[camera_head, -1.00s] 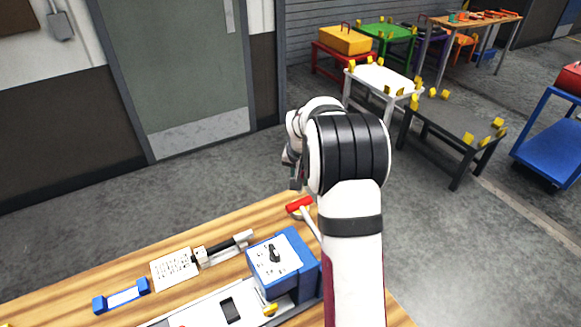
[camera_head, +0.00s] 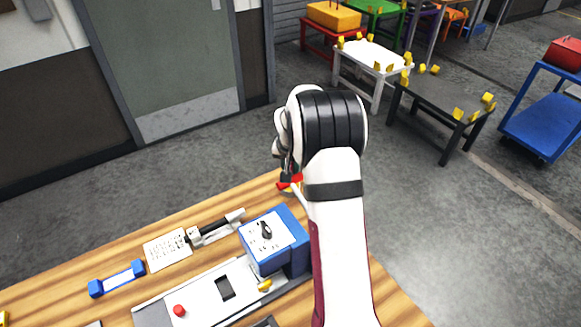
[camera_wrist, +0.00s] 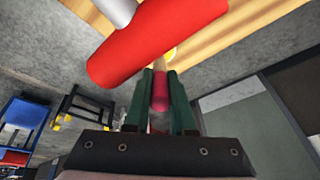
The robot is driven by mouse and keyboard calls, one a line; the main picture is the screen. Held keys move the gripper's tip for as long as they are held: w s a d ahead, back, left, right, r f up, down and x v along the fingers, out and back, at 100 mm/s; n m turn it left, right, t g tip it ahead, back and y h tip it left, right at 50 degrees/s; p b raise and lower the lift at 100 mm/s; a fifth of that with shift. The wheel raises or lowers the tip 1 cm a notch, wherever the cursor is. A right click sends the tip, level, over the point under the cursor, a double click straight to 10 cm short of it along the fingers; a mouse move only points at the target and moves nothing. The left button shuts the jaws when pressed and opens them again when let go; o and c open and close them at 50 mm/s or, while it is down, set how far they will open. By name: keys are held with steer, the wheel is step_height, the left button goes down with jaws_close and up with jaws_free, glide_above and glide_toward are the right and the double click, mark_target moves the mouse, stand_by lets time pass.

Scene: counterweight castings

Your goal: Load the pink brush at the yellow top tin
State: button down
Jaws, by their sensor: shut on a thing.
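The pink brush (camera_wrist: 160,98) is between the green fingers of my gripper (camera_wrist: 160,78) in the wrist view, which are shut on it. Its pink end lies towards the palm and a tan part runs out past the fingertips. A small yellow round patch (camera_wrist: 171,53) shows beyond the fingertips, partly hidden; it may be the yellow top tin, but I cannot tell surely. In the head view my gripper (camera_head: 287,172) is at the far table edge by the red hammer, mostly hidden by my arm, and the brush cannot be made out.
The red-headed hammer (camera_wrist: 150,42) crosses close in front of the fingers; it also shows in the head view (camera_head: 284,186). A blue dial box (camera_head: 272,245), a caliper (camera_head: 215,228), a white card (camera_head: 167,250) and a blue-ended bar (camera_head: 117,278) lie on the wooden table (camera_head: 70,285).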

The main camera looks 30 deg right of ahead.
steer(key=shift+f, duration=0.7)
stand_by(1.2)
steer(key=shift+r, duration=0.1)
steer(key=shift+r, duration=3.5)
